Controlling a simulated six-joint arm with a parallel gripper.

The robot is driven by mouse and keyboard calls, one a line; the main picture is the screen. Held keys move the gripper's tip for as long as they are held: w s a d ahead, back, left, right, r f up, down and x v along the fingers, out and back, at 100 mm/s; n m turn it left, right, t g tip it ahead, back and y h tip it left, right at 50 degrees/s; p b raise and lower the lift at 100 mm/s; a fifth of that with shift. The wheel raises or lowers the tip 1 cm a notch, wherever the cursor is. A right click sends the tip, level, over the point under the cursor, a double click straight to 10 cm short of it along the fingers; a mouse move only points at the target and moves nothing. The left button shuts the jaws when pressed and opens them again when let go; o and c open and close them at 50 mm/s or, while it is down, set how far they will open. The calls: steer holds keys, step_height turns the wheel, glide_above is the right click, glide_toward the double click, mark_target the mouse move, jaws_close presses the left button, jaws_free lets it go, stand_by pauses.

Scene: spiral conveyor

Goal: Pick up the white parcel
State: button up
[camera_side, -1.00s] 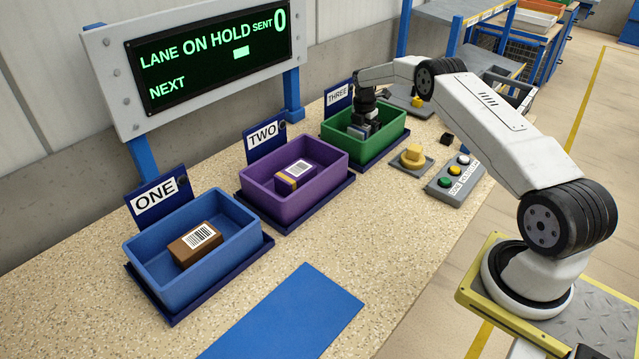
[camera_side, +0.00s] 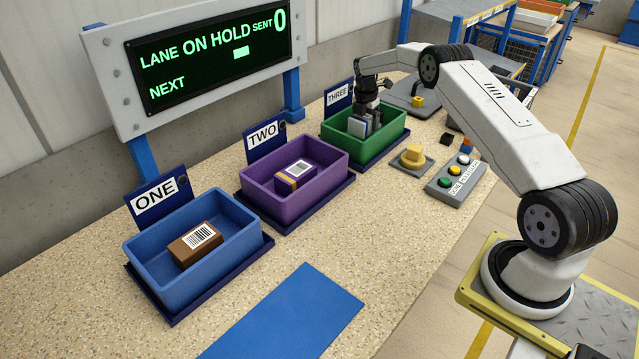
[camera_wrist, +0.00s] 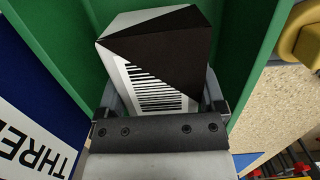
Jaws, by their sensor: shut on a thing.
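I cannot tell whether the parcel's lower end touches the bin floor.
A purple bin (camera_side: 283,207) holds a purple and yellow parcel (camera_side: 295,177). A blue bin (camera_side: 178,292) holds a brown parcel (camera_side: 195,243). A blue mat (camera_side: 285,317) lies empty in front. A yellow knob (camera_side: 412,155) and a button box (camera_side: 456,177) stand right of the green bin.

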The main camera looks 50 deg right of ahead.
steer(key=shift+s+a+r, duration=0.25)
steer(key=shift+s+r, duration=0.2)
steer(key=shift+r, duration=0.2)
steer(key=s+a+r, duration=0.6)
steer(key=s+r, duration=0.2)
steer(key=s, duration=0.3)
steer(key=shift+s+r, duration=0.1)
stand_by(0.4)
